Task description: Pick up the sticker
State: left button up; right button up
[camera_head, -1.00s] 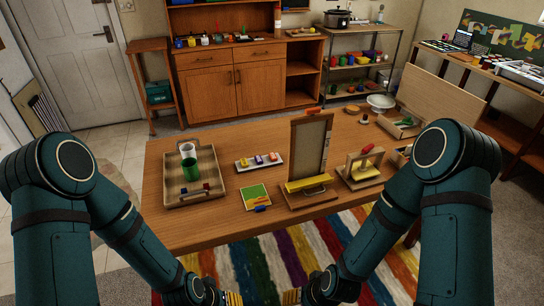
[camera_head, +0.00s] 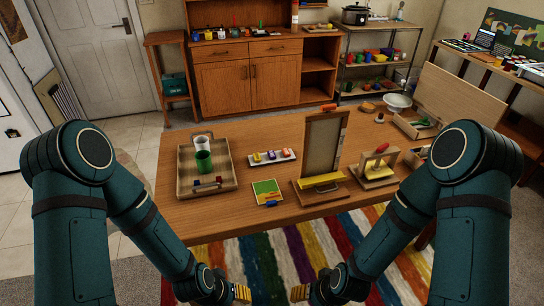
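No thing on the table can be made out for certain as the sticker. My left gripper (camera_head: 241,293) and my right gripper (camera_head: 300,293) hang low at the bottom of the view, in front of the table and over the striped rug. Only their yellow ridged fingers show in part, so whether they are open is unclear. Neither touches anything on the table.
On the wooden table (camera_head: 235,213) stand a tray (camera_head: 183,172) with a green cup (camera_head: 203,161), a white dish (camera_head: 287,153) of coloured blocks, an upright board (camera_head: 322,145) and a wooden press (camera_head: 374,183). An open box (camera_head: 410,131) is at right. The table's front left is bare.

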aim_at(272, 155)
jog(key=i+l, duration=0.15)
jog(key=i, duration=0.45)
jog(key=i+u, duration=0.25)
jog(key=u, duration=0.25)
jog(key=i+l+u, duration=0.25)
jog(key=u, duration=0.2)
